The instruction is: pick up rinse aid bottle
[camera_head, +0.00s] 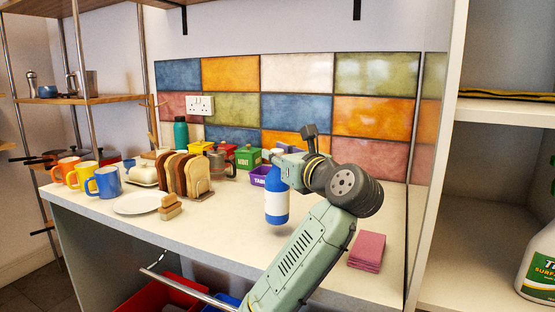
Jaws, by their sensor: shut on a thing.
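A bottle with a blue upper part, a white band and a blue base (277,207) is upright in the middle of the camera_head view; I take it as the rinse aid bottle. My gripper (277,170) is at its top, shut on it, with my wrist and arm coming in from the right and below. The fingers and the bottle's top are partly hidden by my wrist. I cannot tell whether its base touches the white counter (225,225).
Left on the counter are mugs (103,182), a plate (137,203) and a toast rack (187,177). A purple tub (260,176) and green box (248,157) stand behind the bottle. Pink cloths (367,251) lie right of my arm. A tall shelf unit (440,170) bounds the right.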

